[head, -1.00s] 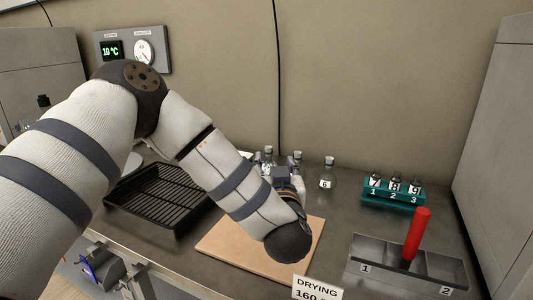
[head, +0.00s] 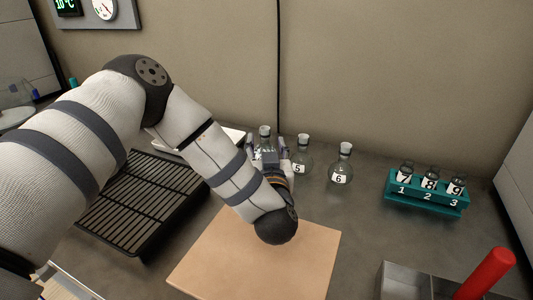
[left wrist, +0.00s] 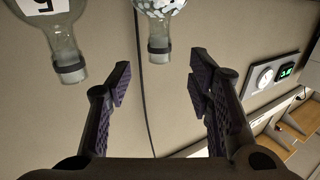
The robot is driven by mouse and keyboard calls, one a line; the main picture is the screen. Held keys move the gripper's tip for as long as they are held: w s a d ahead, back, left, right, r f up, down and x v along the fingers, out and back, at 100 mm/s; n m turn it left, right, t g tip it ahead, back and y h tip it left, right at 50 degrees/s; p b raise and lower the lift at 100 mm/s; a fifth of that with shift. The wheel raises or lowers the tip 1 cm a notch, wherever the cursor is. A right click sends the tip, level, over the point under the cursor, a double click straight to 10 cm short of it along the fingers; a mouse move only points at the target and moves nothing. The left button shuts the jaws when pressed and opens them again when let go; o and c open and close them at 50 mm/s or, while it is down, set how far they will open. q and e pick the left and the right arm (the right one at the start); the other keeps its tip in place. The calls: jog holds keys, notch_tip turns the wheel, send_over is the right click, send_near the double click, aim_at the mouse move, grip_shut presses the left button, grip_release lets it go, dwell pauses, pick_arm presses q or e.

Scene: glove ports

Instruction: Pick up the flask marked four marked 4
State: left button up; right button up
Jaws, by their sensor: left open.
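In the head view a clear stoppered flask (head: 265,132) stands behind my left gripper (head: 267,150), its lower part and any label hidden by the gripper. No label 4 can be read. In the left wrist view, which is upside down, a flask with a speckled body (left wrist: 158,38) shows at the top, its neck lined up between the fingers but beyond the tips. My left gripper (left wrist: 160,72) is open and empty. The flask marked 5 (head: 302,157) stands just to the right; it also shows in the left wrist view (left wrist: 55,35). My right gripper is out of view.
The flask marked 6 (head: 342,165) stands farther right. A tan board (head: 220,270), a black ribbed tray (head: 145,200), a grey bin (head: 405,282) and a red cylinder (head: 488,272) are nearby.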

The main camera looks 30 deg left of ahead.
aim_at(265, 135)
pick_arm(q)
jog(key=x, duration=0.6)
jog(key=shift+w+a+f+b, duration=0.1)
jog(key=shift+w+a+b, duration=0.05)
jog(key=shift+b, duration=0.2)
jog(key=shift+w+a, duration=0.1)
jog(key=shift+w, duration=0.2)
jog(key=shift+r, duration=0.25)
grip_shut()
